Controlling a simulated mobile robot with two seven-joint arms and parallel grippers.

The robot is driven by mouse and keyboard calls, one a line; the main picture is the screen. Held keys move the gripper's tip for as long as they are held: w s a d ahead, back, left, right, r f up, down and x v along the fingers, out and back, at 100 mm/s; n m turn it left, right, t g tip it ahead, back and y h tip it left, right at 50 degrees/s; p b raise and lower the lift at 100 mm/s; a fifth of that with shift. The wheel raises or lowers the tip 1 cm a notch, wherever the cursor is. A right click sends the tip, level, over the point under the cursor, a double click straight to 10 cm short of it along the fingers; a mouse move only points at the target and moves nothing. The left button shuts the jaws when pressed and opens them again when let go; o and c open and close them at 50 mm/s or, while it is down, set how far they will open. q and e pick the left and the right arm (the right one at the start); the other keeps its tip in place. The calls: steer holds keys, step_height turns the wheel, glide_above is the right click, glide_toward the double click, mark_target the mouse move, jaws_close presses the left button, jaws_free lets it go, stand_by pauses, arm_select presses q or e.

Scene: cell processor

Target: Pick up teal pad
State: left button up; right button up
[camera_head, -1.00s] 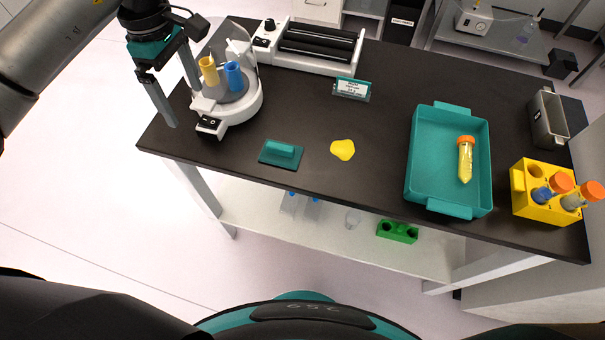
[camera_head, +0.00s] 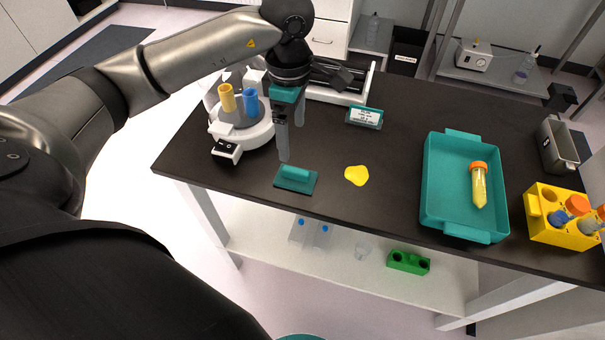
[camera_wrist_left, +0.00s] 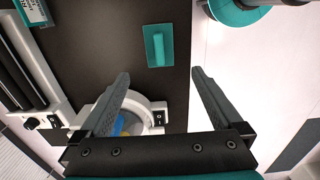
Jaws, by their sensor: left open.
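The teal pad (camera_head: 296,179) lies flat on the dark table near its front edge; it is a flat square with a raised bar handle on top. It also shows in the left wrist view (camera_wrist_left: 159,46), ahead of the fingertips. My left gripper (camera_head: 292,140) is open and empty, pointing down above the table just behind the pad, apart from it. In the left wrist view its two fingers (camera_wrist_left: 160,75) are spread wide with nothing between them. My right gripper is not in view.
A white centrifuge (camera_head: 243,135) with yellow and blue tubes stands left of the gripper. Further right are a teal tray (camera_head: 431,190) holding an orange-capped tube (camera_head: 479,188) and a yellow rack (camera_head: 545,217). A labelled stand (camera_head: 365,118) is behind.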

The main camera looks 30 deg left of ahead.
arm_select(q)
glide_above(295, 170)
step_height(295, 170, down, 7)
steer(key=shift+s+a+r+b, duration=0.1)
steer(key=shift+r+b, duration=0.05)
steer(key=shift+b, duration=0.3)
steer(key=shift+f, duration=0.65)
steer(key=f, duration=0.2)
steer(key=f+b, duration=0.1)
steer(key=f, duration=0.1)
steer(key=shift+d+f, duration=0.2)
steer(key=shift+f, duration=0.15)
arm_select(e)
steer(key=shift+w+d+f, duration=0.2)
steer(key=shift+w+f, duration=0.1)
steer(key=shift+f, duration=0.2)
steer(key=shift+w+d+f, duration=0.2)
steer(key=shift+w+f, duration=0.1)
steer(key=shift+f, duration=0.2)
arm_select(q)
steer(key=c, duration=1.3)
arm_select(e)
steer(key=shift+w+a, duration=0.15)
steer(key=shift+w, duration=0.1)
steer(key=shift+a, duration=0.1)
